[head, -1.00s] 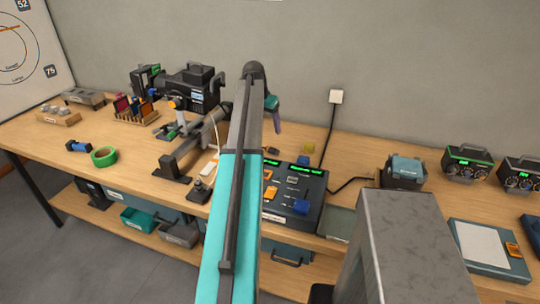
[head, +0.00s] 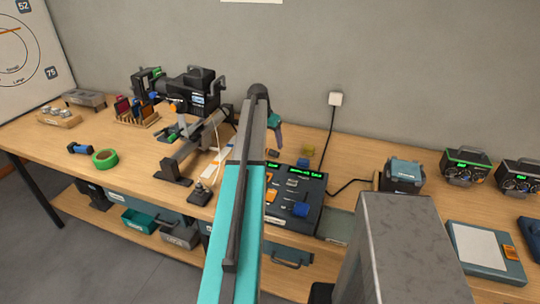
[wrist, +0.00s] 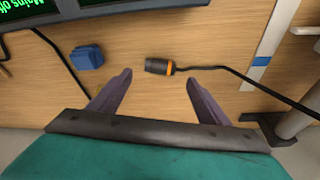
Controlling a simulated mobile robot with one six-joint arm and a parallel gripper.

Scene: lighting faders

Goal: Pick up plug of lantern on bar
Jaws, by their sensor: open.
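The plug (wrist: 157,66), a short black cylinder with an orange ring, lies on the wooden bench in the wrist view. Its black cable (wrist: 225,76) runs right from the orange end. My gripper (wrist: 156,79) is open and empty, with its two dark fingers spread. In the picture the plug sits just past the fingertips, between them sideways, and touches neither. In the head view the black lantern (head: 192,92) is on the bar (head: 190,150), left of my arm. My gripper (head: 273,138) shows there behind my forearm, partly hidden.
A blue block (wrist: 86,57) lies left of the plug, and the fader desk (wrist: 38,12) is at the top left. A pale strip with a blue band (wrist: 262,61) lies to the right. A green tape roll (head: 105,158) is on the bench. Bare wood surrounds the plug.

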